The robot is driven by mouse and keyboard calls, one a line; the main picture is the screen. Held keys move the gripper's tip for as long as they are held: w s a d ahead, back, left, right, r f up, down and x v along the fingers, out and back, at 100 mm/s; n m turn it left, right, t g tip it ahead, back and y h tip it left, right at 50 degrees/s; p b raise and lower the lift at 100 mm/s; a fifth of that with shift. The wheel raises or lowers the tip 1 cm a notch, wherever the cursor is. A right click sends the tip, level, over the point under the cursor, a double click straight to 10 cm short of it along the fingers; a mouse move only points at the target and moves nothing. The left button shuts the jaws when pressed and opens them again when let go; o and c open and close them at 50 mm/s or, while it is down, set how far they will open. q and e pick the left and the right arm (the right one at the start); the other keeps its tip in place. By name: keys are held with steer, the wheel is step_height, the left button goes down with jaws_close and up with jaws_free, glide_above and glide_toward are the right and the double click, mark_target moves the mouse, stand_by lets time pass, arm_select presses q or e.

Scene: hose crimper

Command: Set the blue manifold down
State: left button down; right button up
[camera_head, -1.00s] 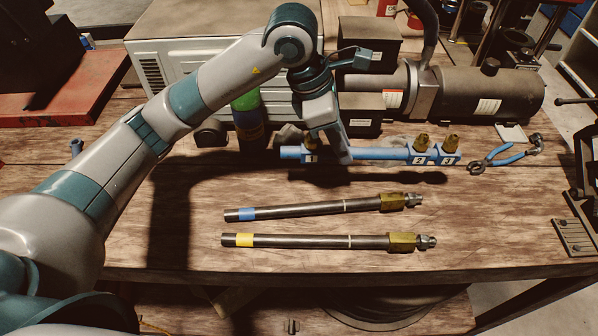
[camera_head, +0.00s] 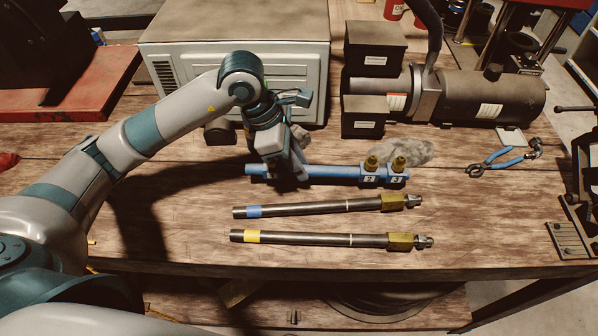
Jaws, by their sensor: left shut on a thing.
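The blue manifold (camera_head: 335,173) is a long blue bar lying level, left to right, behind the two hoses. Brass fittings stand up from its right end, above white labels marked 2 and 3. My left gripper (camera_head: 298,177) points down and is shut on the bar left of its middle. The gripper hides part of the bar's left half. The manifold is low over the wooden bench (camera_head: 480,215); I cannot tell whether it touches. My right gripper is not in view.
A blue-banded hose (camera_head: 320,208) and a yellow-banded hose (camera_head: 320,239) lie just in front of the manifold. Behind it are a grey rag (camera_head: 405,151), a pale metal box (camera_head: 300,35) and a dark motor (camera_head: 490,95). Blue-handled pliers (camera_head: 495,163) lie to the right.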

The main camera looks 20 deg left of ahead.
arm_select(q)
steer(key=shift+f+p, duration=0.9)
steer(key=shift+f, duration=1.05)
steer(key=c, duration=1.6)
jaws_free()
steer(key=shift+a+r, duration=0.2)
steer(key=shift+r, duration=0.2)
steer(key=b+v, duration=0.4)
steer(key=v, duration=0.6)
steer(key=shift+s+a+r+b, duration=0.15)
steer(key=shift+r+b, duration=0.15)
steer(key=shift+r, duration=0.2)
